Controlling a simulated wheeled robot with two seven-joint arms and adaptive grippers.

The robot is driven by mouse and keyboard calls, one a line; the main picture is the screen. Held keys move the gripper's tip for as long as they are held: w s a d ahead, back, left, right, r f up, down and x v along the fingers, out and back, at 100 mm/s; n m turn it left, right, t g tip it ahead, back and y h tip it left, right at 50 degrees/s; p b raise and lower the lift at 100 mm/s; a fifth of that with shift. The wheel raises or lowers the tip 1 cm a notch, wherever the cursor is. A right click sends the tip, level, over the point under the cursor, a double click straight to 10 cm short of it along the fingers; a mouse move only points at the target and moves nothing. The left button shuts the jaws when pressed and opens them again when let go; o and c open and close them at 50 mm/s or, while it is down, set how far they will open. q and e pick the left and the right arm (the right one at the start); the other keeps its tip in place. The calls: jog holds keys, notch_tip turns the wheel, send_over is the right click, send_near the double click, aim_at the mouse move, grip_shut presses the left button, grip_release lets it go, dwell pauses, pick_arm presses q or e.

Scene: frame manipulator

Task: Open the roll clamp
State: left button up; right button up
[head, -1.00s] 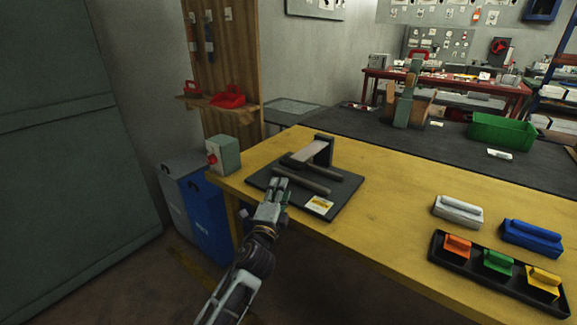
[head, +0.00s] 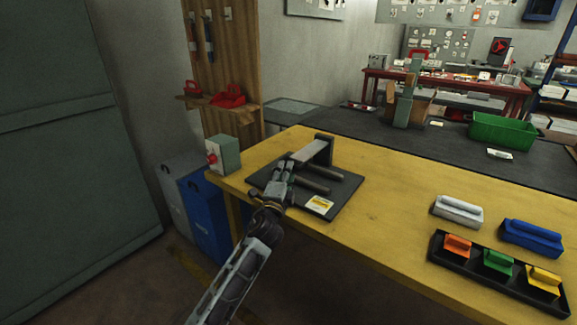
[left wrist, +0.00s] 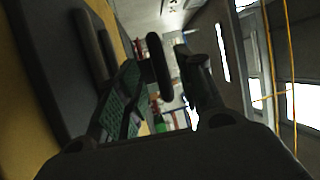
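The roll clamp stands on the yellow table in the head view: a dark base plate (head: 343,203), a dark upright bracket (head: 324,150), a light flat bar (head: 309,154) and two dark round bars (head: 321,171). My left gripper (head: 284,170) is over the left side of the plate, at the near ends of the round bars. In the left wrist view its fingers (left wrist: 165,85) are apart, with a dark rounded bar (left wrist: 158,65) showing between them. I cannot tell whether they touch it. My right gripper is not in view.
A grey box with a red button (head: 222,154) stands left of the clamp. A black tray (head: 463,271) with coloured blocks, a white block (head: 458,211) and a blue block (head: 531,238) lie on the right. The table between them and the clamp is clear.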

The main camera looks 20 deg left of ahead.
pick_arm(q)
jog(key=shift+w+a+r, duration=0.1)
jog(key=shift+w+r, duration=0.1)
jog(key=shift+w, duration=0.85)
jog(key=shift+w+r, duration=0.2)
jog(key=shift+w, duration=0.85)
grip_shut()
